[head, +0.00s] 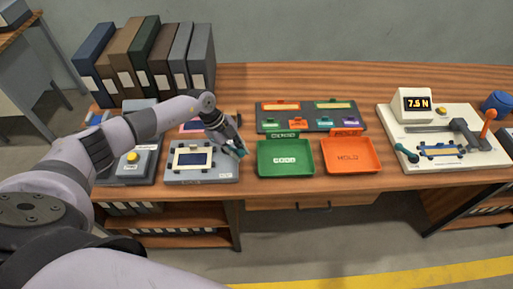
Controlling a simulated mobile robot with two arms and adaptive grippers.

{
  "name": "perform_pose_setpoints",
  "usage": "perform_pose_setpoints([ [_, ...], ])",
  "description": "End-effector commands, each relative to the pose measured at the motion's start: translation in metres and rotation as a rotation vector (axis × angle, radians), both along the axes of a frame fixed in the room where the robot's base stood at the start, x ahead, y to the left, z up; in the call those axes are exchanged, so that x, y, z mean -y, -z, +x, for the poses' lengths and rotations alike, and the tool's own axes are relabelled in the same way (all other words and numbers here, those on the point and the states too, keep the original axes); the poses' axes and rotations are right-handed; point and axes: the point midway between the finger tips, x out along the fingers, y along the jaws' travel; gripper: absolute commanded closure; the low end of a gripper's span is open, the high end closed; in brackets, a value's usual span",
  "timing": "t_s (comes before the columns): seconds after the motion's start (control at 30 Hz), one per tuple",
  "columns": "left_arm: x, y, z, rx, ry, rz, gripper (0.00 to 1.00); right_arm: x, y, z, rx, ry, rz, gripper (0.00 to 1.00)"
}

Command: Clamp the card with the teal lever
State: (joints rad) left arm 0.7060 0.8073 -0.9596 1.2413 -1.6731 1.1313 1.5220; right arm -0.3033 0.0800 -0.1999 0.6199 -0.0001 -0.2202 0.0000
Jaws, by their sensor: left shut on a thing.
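A pale card with a dark blue window (193,159) lies flat on a grey fixture (203,176) at the left of the table. My left gripper (235,149) is at the right edge of this fixture, with its fingers shut on the teal lever (241,152). The fingers hide most of the lever, so its exact angle is hard to tell. My left arm passes over the back left of the fixture. My right gripper is out of view.
A green tray (285,172) and an orange tray (349,169) stand right of the fixture. A dark rack (310,127) is behind them. A white tester (466,157) with a display is at the right. Several binders (145,62) stand at the back left.

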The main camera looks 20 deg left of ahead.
Motion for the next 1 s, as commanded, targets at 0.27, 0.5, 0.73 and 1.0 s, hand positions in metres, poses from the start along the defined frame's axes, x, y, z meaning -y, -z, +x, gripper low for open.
perform_pose_setpoints([
  [0.27,-0.014,0.002,-0.016,0.0,0.247,-0.003,1.0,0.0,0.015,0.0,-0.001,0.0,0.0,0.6],
  [0.5,-0.021,0.002,-0.026,0.001,0.465,-0.002,1.0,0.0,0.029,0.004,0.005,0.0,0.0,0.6],
  [0.73,-0.028,0.002,-0.032,0.0,0.631,-0.002,1.0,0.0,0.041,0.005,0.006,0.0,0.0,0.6],
  [1.0,-0.033,0.001,-0.037,-0.001,0.746,-0.001,1.0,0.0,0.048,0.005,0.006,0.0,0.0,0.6],
])
